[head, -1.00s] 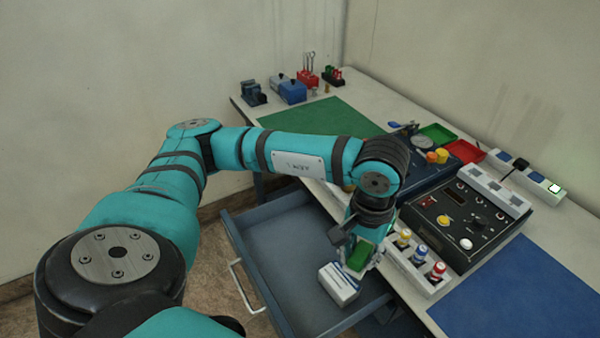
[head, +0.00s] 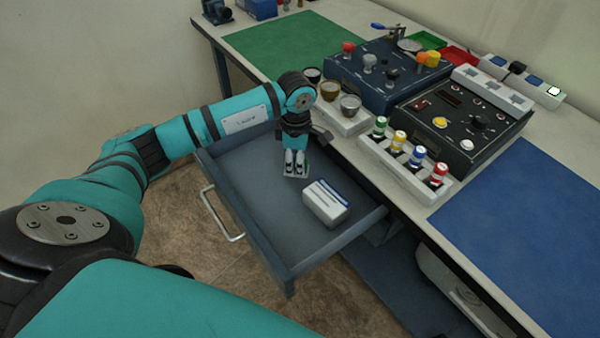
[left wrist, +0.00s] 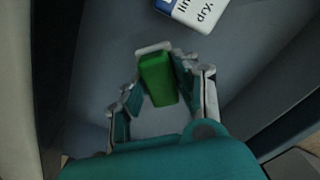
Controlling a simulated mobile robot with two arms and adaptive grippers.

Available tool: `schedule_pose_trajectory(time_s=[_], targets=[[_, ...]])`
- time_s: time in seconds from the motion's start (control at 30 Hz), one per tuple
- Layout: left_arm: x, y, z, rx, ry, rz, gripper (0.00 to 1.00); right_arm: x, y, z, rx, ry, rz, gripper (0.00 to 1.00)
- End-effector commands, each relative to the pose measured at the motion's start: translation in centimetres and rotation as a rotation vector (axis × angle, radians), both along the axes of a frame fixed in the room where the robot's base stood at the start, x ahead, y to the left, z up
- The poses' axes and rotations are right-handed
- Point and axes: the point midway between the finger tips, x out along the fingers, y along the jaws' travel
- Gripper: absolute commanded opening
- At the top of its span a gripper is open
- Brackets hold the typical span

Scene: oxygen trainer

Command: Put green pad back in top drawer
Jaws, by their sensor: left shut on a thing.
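The green pad (left wrist: 157,79) shows between the fingers of my left gripper (left wrist: 158,92) in the left wrist view. The gripper is shut on it. In the head view my left gripper (head: 296,172) points down over the inside of the open top drawer (head: 245,185), to the left of a white and blue box; the pad cannot be made out there. I cannot tell whether the pad touches the drawer floor. My right gripper is not in view.
The white and blue box (head: 326,204) lies in the drawer; part of it also shows in the left wrist view (left wrist: 195,12). The drawer floor left of the gripper is clear. The bench edge, a cup holder (head: 345,120) and a vial rack (head: 415,180) are close on the right.

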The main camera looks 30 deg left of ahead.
Motion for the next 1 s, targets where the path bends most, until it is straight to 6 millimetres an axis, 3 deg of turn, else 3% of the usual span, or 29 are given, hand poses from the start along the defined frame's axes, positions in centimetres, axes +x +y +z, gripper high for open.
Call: schedule_pose_trajectory(time_s=[0.4, 0.77, 0.8, 0.97, 1.0], targets=[[0.0, 0.0, -4.4, 0.0, 0.001, -0.002, 0.03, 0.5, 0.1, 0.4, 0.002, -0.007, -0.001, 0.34], [0.0, 0.0, -5.0, 0.001, -0.002, -0.003, 0.03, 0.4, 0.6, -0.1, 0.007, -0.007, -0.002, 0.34], [0.0, 0.0, -4.9, 0.0, -0.001, -0.003, 0.31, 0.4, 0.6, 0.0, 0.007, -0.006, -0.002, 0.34], [0.0, 0.0, -4.9, 0.001, 0.0, -0.004, 0.52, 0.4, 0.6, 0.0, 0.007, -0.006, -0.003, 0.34], [0.0, 0.0, -4.9, 0.001, 0.0, -0.003, 0.52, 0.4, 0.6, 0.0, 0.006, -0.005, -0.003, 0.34]])
